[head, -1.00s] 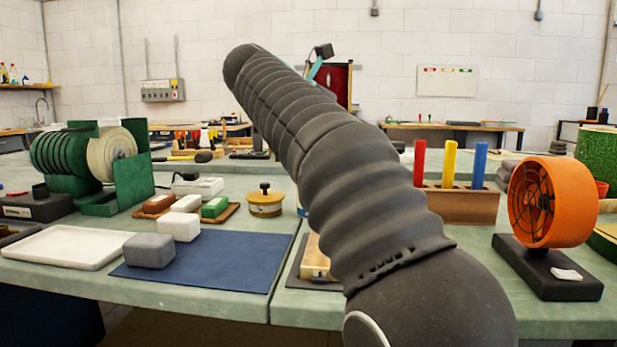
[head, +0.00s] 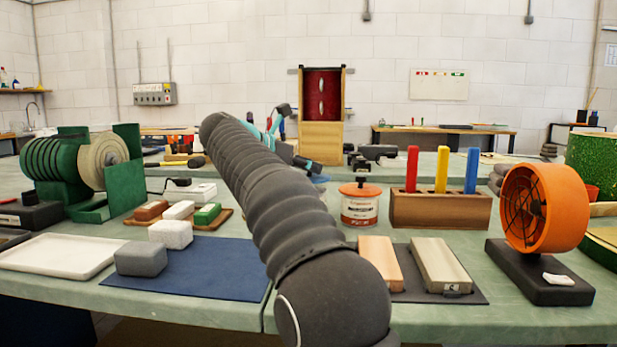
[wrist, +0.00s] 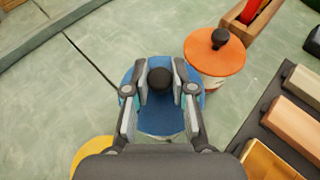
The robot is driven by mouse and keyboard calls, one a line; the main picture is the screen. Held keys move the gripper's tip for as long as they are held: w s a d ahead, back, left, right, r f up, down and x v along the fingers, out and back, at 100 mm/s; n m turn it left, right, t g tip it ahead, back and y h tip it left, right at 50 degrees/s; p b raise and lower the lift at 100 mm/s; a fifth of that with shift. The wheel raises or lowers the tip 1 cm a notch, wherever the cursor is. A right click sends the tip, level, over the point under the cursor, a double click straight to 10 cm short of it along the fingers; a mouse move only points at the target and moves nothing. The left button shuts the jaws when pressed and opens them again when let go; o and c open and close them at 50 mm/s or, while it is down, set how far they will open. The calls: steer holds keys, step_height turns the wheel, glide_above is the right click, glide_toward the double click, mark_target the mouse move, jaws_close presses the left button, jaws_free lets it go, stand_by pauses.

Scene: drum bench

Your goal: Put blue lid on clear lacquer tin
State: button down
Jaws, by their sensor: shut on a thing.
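My gripper (wrist: 160,88) is shut on the black knob (wrist: 159,79) of the blue lid (wrist: 158,118), with a finger on either side. In the head view my gripper (head: 307,164) is beyond my arm, and an edge of the blue lid (head: 320,178) shows under it. The lid covers whatever is beneath it, so I cannot tell whether a tin is there. A tin (head: 360,211) with an orange lid (head: 361,190) stands to the right of the blue lid. A yellow lid (wrist: 90,152) shows partly at lower left in the wrist view. I cannot tell which tin is clear lacquer.
A wooden block (head: 440,211) with red, yellow and blue sticks stands right of the orange-lidded tin. Sharpening-stone-like blocks (head: 440,267) lie on a dark mat in front. An orange fan (head: 545,207) is at far right. A blue mat (head: 205,272) lies at left.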

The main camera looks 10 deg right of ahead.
steer(key=shift+f, duration=1.05)
steer(key=shift+f+b, duration=0.2)
steer(key=shift+b, duration=0.1)
steer(key=c, duration=1)
jaws_free()
steer(key=shift+r, duration=0.25)
steer(key=p+v, duration=0.1)
steer(key=v, duration=1.1)
steer(key=shift+p, duration=0.3)
steer(key=shift+d, duration=0.1)
